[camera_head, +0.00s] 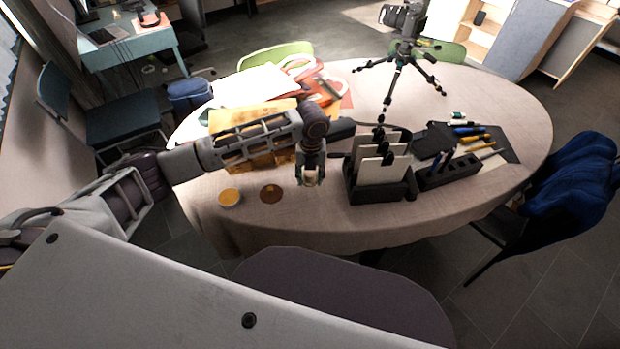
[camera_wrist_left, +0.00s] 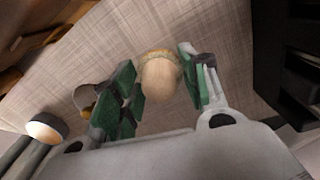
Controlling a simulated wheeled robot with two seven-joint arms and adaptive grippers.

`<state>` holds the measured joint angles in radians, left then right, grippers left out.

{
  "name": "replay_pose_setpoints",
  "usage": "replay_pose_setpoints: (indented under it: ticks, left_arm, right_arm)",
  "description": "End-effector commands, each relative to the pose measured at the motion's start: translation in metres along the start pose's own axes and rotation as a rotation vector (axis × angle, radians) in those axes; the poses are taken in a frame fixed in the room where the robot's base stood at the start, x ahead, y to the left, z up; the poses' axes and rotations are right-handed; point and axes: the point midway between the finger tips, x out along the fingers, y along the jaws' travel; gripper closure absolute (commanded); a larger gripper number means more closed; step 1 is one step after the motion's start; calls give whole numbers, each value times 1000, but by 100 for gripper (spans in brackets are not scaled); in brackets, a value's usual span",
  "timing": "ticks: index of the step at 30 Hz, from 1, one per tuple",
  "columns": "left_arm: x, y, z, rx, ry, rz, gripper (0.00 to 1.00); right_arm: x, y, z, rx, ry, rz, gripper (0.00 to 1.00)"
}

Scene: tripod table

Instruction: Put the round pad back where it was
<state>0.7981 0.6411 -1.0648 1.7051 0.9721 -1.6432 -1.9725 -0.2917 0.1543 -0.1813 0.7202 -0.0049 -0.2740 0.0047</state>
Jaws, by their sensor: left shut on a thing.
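My left gripper (camera_head: 309,178) hangs low over the near middle of the tablecloth. Its green-padded fingers (camera_wrist_left: 158,88) are shut on a small pale tan rounded thing (camera_wrist_left: 160,77), which looks like the round pad; it shows only as a small light spot in the head view. A brown round disc (camera_head: 271,193) lies flat on the cloth to the left of the gripper. A round dish with an orange-yellow top (camera_head: 229,197) is further left. I cannot tell whether the held thing touches the cloth. My right gripper is not in view.
A black organizer with white cards (camera_head: 380,172) stands just right of the gripper and shows as a dark block in the wrist view (camera_wrist_left: 288,60). Papers (camera_head: 262,84) and a camera tripod (camera_head: 402,65) are behind. Bare tablecloth (camera_head: 290,222) lies in front.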

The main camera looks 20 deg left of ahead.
Motion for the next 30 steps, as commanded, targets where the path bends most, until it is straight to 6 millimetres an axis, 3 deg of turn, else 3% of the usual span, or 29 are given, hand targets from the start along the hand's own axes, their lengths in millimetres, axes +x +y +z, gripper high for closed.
replay_pose_setpoints:
  ticks: [3,10,19,20,24,30]
  left_arm:
    - [12,0,0,1,1,0,75]
    - [16,0,0,1,0,0,75]
    - [18,0,0,1,0,0,75]
    - [18,0,0,1,0,1,53]
    - [18,0,0,1,0,0,35]
    - [18,0,0,1,0,0,34]
  right_arm:
    - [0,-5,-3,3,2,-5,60]
    - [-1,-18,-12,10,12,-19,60]
    - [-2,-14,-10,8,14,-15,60]
    - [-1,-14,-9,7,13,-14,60]
    - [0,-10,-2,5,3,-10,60]
    - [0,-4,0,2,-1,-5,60]
